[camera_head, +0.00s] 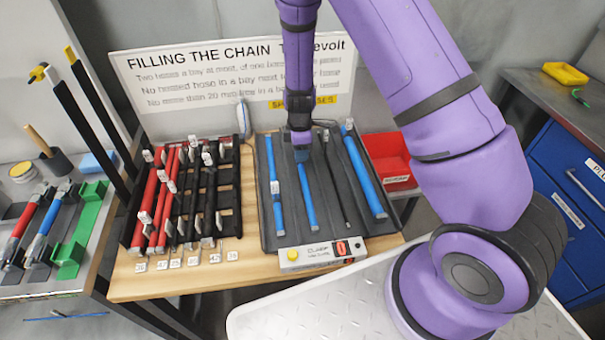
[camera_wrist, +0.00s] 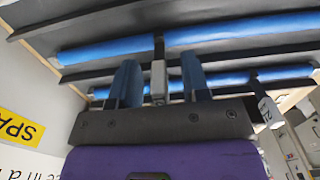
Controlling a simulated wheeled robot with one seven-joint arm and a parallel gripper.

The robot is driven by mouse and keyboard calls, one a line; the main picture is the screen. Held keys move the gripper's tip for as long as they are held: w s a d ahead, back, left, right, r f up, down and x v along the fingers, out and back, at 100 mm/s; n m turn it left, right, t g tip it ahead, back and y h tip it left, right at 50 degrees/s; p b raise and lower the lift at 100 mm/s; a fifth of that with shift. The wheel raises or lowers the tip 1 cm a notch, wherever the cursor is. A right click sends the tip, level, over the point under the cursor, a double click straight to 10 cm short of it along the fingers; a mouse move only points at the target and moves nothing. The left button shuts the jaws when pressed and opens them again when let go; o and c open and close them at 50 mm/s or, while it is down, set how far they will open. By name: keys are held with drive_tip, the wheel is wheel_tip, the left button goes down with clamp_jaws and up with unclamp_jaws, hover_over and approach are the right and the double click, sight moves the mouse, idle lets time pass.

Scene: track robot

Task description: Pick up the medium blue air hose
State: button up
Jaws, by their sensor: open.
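Three blue hoses lie lengthwise in a dark grey tray (camera_head: 325,236): a thin one at left (camera_head: 276,190), one in the middle (camera_head: 308,197) and a thicker one at right (camera_head: 364,178). I cannot tell for certain which is the medium one. My gripper (camera_head: 302,157) points down over the far end of the middle hose and hides that end. In the wrist view my gripper (camera_wrist: 161,80) is open, its two fingers apart with a grey tag-like piece (camera_wrist: 158,78) showing between them. One blue hose (camera_wrist: 235,79) runs behind the fingers, another (camera_wrist: 240,28) farther up. Contact is unclear.
A thin black hose (camera_head: 337,182) lies between the middle and right blue hoses. A rack of red and black hoses (camera_head: 185,200) stands at left. A control box (camera_head: 318,254) sits at the tray's near edge, a red bin (camera_head: 388,160) beyond its right side.

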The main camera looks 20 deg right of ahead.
clamp_jaws()
drive_tip(key=shift+r, duration=0.15)
